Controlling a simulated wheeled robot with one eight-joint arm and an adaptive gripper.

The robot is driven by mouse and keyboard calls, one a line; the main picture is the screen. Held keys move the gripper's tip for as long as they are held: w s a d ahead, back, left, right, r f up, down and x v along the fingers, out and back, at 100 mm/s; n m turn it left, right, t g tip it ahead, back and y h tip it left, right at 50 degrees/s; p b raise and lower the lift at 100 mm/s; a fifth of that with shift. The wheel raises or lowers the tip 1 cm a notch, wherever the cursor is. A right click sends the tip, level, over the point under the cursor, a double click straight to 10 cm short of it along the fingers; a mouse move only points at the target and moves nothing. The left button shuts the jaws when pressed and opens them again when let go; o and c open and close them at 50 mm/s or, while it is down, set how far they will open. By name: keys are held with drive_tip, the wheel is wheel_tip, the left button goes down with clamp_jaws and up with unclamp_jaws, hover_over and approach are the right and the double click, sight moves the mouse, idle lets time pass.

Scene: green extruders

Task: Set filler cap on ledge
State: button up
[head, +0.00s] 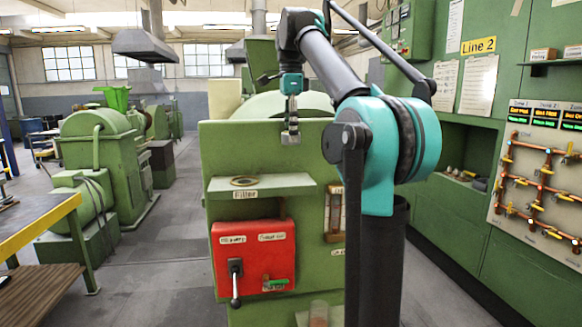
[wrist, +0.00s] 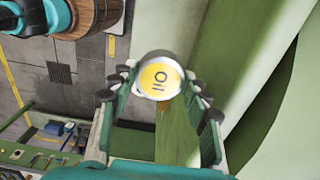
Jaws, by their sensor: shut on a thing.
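The filler cap (wrist: 161,74) is a round, pale-rimmed cap with a yellow "Oil" label, seen face-on in the wrist view. My gripper (head: 291,132) is shut on it, with fingers on both sides. In the head view the cap is too small to make out clearly. The gripper hangs in front of the green machine's upper panel, above the ledge and apart from it.
A red box (head: 253,257) with a lever and a green handle is below the ledge. A sight gauge (head: 334,212) is to its right. A wall panel with orange pipes (head: 540,185) stands at the far right. The floor (head: 165,255) to the left is clear.

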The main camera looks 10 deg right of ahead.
sight(291, 179)
wheel_tip(291, 179, down, 10)
drive_tip(key=shift+f, duration=0.2)
idle(0.4)
drive_tip(key=o, duration=1.2)
drive_tip(key=shift+f, duration=0.15)
drive_tip(key=shift+o, duration=0.2)
wheel_tip(291, 179, up, 12)
drive_tip(key=shift+r, duration=0.2)
